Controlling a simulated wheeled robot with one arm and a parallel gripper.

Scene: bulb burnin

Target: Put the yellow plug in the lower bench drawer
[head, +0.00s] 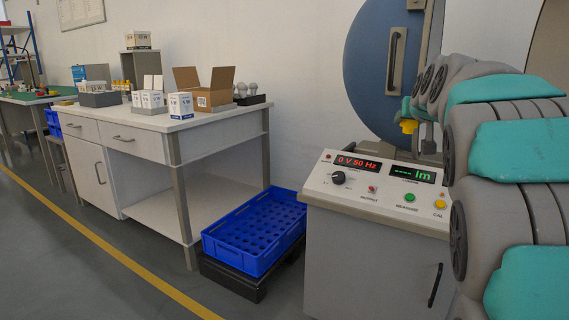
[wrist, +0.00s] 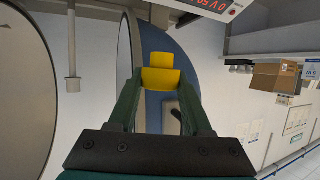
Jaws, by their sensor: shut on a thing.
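My gripper (wrist: 161,92) is shut on the yellow plug (wrist: 161,76) in the wrist view. The plug has a wide lower block and a narrower top. In the head view the plug (head: 408,126) hangs at my gripper (head: 409,112), in front of the blue round door and above the control console. The white bench (head: 215,131) stands at the left. Its front has two drawers side by side at the top, a left one (head: 80,128) and a right one (head: 134,141), both shut. Below the left one is a shut front (head: 92,178) with an upright handle. I see no other drawer in it.
The console (head: 380,190) with red and green displays stands close in front. A blue crate (head: 240,252) sits on a dark low base between console and bench. An open carton (head: 205,88) and white boxes stand on the bench. The floor before the bench is clear.

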